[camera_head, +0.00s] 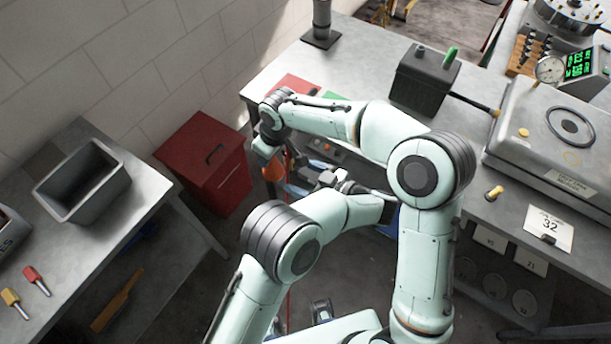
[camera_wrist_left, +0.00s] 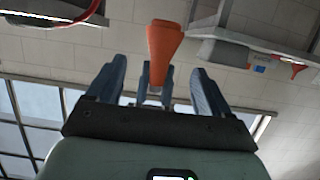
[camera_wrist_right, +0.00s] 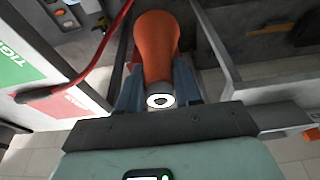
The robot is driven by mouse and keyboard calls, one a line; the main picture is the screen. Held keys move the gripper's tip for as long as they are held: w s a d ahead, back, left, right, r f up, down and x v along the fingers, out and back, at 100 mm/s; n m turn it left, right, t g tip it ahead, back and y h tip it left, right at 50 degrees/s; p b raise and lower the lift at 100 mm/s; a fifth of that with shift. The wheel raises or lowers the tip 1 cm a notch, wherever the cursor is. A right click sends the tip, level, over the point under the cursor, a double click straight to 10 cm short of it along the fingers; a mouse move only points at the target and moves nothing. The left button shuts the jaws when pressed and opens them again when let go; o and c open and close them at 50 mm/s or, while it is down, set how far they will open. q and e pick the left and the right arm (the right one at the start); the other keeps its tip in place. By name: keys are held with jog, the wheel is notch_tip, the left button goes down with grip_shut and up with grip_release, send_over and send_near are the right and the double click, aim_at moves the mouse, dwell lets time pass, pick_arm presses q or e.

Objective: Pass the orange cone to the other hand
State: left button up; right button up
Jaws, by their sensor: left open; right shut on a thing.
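The orange cone (camera_head: 273,169) hangs below the end of my right arm in the head view, partly covered. In the right wrist view the cone (camera_wrist_right: 156,45) sits between the fingers of my right gripper (camera_wrist_right: 160,85), which is shut on it; its white-ringed end faces that camera. My left gripper (camera_head: 303,178) is open and close to the cone at its right in the head view. In the left wrist view the cone (camera_wrist_left: 163,45) appears in line with the gap between the spread fingers of my left gripper (camera_wrist_left: 157,82). I cannot tell whether they touch it.
A red cabinet (camera_head: 205,160) stands behind and left of the grippers. A grey bin (camera_head: 82,182) sits on the left bench. The right bench carries a dark box (camera_head: 424,80) and a grey machine (camera_head: 555,130). A red cable (camera_wrist_right: 95,65) runs close by the right gripper.

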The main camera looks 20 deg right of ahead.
aim_at(270, 164)
pick_arm(q)
jog(key=x, duration=1.1)
jog(key=shift+w+a, duration=0.2)
jog(key=c, duration=1)
jog(key=shift+r, duration=0.1)
pick_arm(e)
jog(key=o, duration=1.2)
jog(key=shift+c, duration=0.2)
